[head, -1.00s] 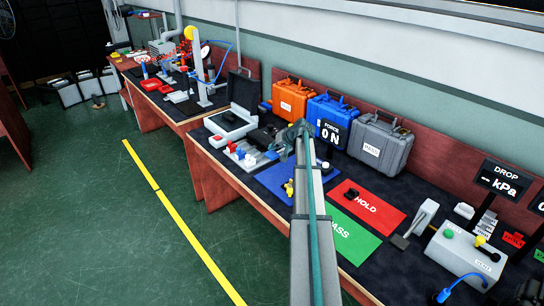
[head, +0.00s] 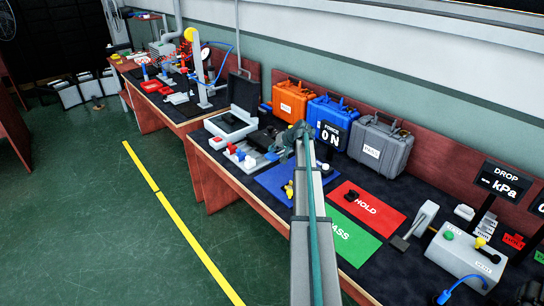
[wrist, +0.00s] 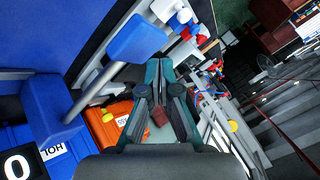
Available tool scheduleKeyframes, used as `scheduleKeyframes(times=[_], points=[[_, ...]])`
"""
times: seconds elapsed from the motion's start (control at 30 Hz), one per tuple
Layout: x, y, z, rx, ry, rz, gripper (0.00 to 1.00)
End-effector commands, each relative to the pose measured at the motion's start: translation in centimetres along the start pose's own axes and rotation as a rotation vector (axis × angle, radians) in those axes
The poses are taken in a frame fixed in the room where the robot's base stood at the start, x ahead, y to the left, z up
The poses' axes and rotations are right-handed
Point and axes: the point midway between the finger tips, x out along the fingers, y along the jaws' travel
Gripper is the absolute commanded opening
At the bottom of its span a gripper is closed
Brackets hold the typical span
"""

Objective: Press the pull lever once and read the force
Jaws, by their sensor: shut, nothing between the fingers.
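The force display (head: 331,132) reads 0 N in the head view; its 0 (wrist: 17,165) also shows at the lower left of the wrist view. A grey rod with a blue pad (wrist: 137,38) runs from a blue block (wrist: 45,105) in the wrist view; it looks like the pull lever, but I cannot tell for sure. My gripper (wrist: 159,68) is shut and empty, with its tips just beside the pad's lower edge; contact is unclear. In the head view my gripper (head: 294,135) is over the bench in front of the blue case, and my arm hides the lever area.
Orange (head: 293,98), blue (head: 325,112) and grey (head: 378,143) cases stand along the back wall. A red HOLD mat (head: 380,203) and a green PASS mat (head: 360,245) lie right of my arm. A fixture with small blocks (head: 238,153) is to the left.

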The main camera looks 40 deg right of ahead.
Motion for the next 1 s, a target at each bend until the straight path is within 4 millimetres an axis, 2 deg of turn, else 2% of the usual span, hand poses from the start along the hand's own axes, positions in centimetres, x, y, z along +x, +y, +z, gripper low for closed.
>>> scheduleKeyframes(times=[1.0], points=[[0.63,0.46,0.46,0.000,0.000,0.000,0.00]])
